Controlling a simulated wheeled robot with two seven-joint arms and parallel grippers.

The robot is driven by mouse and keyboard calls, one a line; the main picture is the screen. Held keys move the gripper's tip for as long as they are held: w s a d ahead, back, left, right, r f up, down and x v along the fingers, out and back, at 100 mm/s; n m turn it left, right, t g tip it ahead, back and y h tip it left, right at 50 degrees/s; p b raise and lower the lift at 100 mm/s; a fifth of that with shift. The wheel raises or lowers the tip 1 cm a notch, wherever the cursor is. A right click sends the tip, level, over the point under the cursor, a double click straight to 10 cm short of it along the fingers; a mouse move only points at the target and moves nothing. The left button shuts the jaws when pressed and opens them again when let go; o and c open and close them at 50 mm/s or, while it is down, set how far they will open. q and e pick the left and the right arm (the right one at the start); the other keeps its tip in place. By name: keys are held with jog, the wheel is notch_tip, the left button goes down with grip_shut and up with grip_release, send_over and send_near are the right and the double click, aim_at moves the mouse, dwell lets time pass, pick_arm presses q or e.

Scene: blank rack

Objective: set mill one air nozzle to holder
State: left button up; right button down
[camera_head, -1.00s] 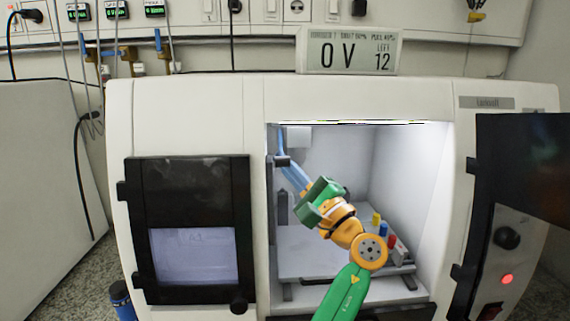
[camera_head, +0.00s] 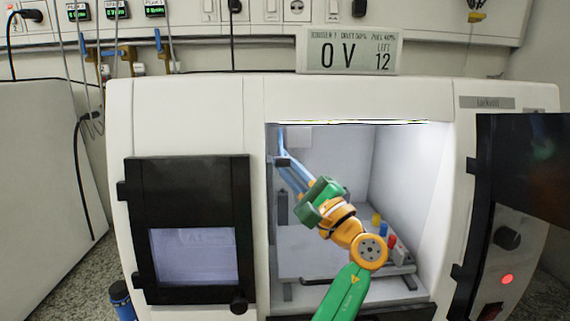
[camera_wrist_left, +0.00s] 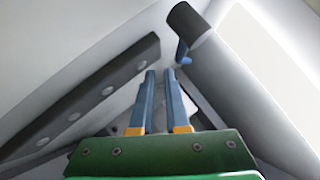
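My left gripper (camera_head: 281,140) reaches through the open doorway of the white machine (camera_head: 255,100) to the inside upper left. Its long blue fingers are partly hidden behind a dark bracket (camera_head: 282,161) at the door frame. In the left wrist view the gripper (camera_wrist_left: 160,72) has its fingers a little apart, with only pale background between them. A blue nozzle-like tip (camera_wrist_left: 183,52) sticks out of a dark cylinder (camera_wrist_left: 188,22) just beyond the right fingertip, apart from it. I cannot tell which part is the holder. My right gripper is not in view.
A dark bar with round holes (camera_wrist_left: 85,98) runs along the left in the wrist view. Yellow, blue (camera_head: 383,229) and red pieces stand on the chamber's bed at right. The machine's dark right door (camera_head: 525,170) stands open; the left door (camera_head: 190,180) is shut.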

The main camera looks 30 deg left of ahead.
pick_arm(q)
jog(key=b+v, duration=0.3)
jog(key=v, duration=0.4)
